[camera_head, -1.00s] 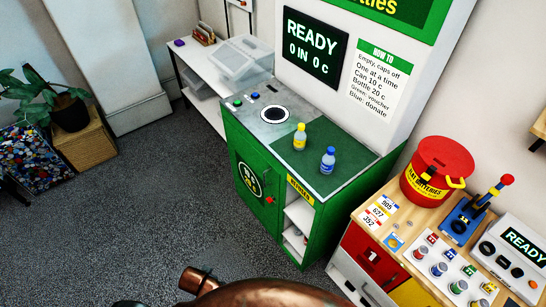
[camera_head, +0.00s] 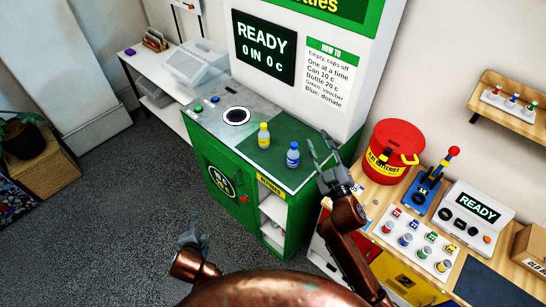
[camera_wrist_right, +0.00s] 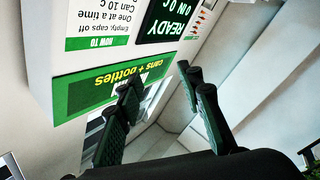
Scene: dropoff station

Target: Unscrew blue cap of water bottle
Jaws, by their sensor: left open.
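The water bottle (camera_head: 292,158), clear blue with a blue cap (camera_head: 294,146), stands upright on the green mat on top of the green machine. My right gripper (camera_head: 318,139) is open and empty, just right of the bottle and apart from it in the picture. In the right wrist view its open fingers (camera_wrist_right: 158,82) frame the wall and machine sign, with no bottle between them. My left gripper (camera_head: 194,236) is low in front of the machine, over the floor, well away from the bottle; it is open.
A round hole (camera_head: 236,116) is in the machine's grey top.

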